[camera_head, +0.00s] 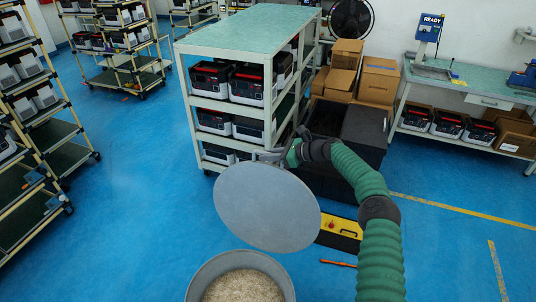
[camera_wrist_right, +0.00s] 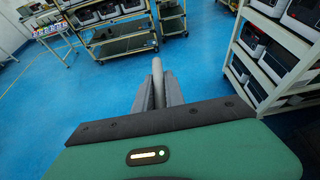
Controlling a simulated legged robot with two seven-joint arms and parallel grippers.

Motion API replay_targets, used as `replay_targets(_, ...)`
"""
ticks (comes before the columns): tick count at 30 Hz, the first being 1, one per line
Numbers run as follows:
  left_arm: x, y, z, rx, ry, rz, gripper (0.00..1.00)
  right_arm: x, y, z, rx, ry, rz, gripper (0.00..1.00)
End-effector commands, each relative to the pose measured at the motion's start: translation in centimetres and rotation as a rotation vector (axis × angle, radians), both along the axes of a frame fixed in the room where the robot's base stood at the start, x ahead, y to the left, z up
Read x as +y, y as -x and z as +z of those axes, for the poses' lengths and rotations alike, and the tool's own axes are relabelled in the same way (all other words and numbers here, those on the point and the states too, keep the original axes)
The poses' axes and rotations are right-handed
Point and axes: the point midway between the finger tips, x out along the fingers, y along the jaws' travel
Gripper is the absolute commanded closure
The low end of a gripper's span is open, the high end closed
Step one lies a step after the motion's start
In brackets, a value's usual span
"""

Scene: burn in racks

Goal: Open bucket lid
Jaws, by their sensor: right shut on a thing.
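The round grey lid (camera_head: 266,207) is tilted up in the head view, apart from the bucket and above its far side. The grey bucket (camera_head: 203,283) stands at the bottom of the head view, open at the top, with pale beige contents showing. My right gripper (camera_head: 270,154) is at the lid's top edge, shut on the lid. In the right wrist view, the fingers of my right gripper (camera_wrist_right: 158,88) close around a light grey rounded piece; the lid's disc is not visible there. My left gripper is not in view.
A white shelf rack (camera_head: 186,92) with boxed devices stands behind the lid. A black bin (camera_head: 362,137) and cardboard boxes (camera_head: 378,80) are right of it. A yellow-black case (camera_head: 340,235) and an orange tool (camera_head: 338,263) lie on the floor.

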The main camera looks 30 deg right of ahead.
Motion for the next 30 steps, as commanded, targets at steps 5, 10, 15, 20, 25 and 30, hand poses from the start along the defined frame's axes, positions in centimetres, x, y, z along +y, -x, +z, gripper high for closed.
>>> replay_targets(5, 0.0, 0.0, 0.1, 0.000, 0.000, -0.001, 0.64, 0.0, -0.3, 0.6, -0.012, -0.011, 0.003, 1.00)
replay_targets(10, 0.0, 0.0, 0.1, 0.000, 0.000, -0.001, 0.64, 0.0, -0.2, 0.6, -0.011, -0.010, 0.002, 0.66)
replay_targets(15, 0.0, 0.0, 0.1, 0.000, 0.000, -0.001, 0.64, 0.1, -0.2, 0.5, -0.009, -0.008, 0.002, 0.64)
replay_targets(20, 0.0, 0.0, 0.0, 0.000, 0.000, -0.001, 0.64, 0.0, -0.1, 0.5, -0.008, -0.008, 0.001, 0.64)
replay_targets(25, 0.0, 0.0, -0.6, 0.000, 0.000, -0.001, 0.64, -1.8, 1.8, 1.2, -0.007, -0.007, -0.002, 0.64)
replay_targets(30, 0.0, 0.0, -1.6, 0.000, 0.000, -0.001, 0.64, -4.7, 5.4, 3.0, -0.009, -0.007, -0.003, 0.64)
